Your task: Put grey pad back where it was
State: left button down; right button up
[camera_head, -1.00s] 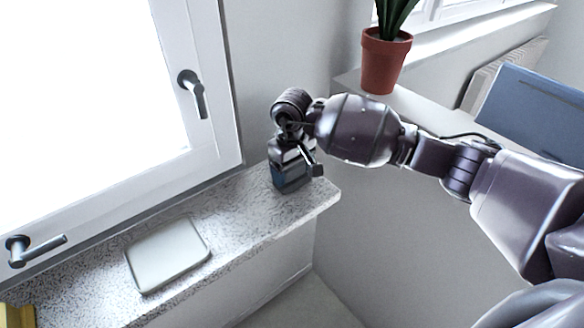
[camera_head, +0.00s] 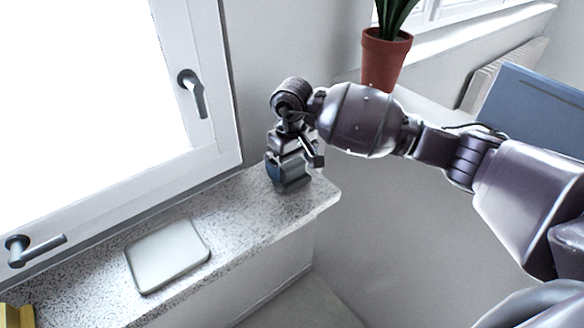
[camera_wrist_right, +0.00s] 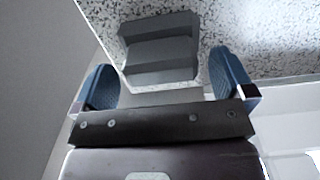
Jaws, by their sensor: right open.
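A flat, light grey pad (camera_head: 168,255) with rounded corners lies on the speckled window sill, left of my right gripper. A dark grey stepped block (camera_wrist_right: 160,48) shows on the sill in the right wrist view, ahead of and between my fingers. I cannot tell which of the two the task calls the grey pad. My right gripper (camera_head: 286,176) points down over the right end of the sill; in its wrist view it (camera_wrist_right: 165,84) is open, with blue finger pads apart and empty. In the head view the gripper mostly hides the block. My left gripper is not in view.
The speckled sill (camera_head: 240,215) ends just right of my right gripper, with a drop in front. A window handle (camera_head: 192,93) and another handle (camera_head: 36,246) stick out. A potted plant (camera_head: 385,60) stands behind my arm. A yellow thing (camera_head: 17,315) sits at bottom left.

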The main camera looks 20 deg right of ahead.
aim_at(292, 164)
notch_tip(292, 164, up, 10)
jog(key=shift+b, duration=0.35)
dwell(0.4)
jog(key=shift+s+f, duration=0.1)
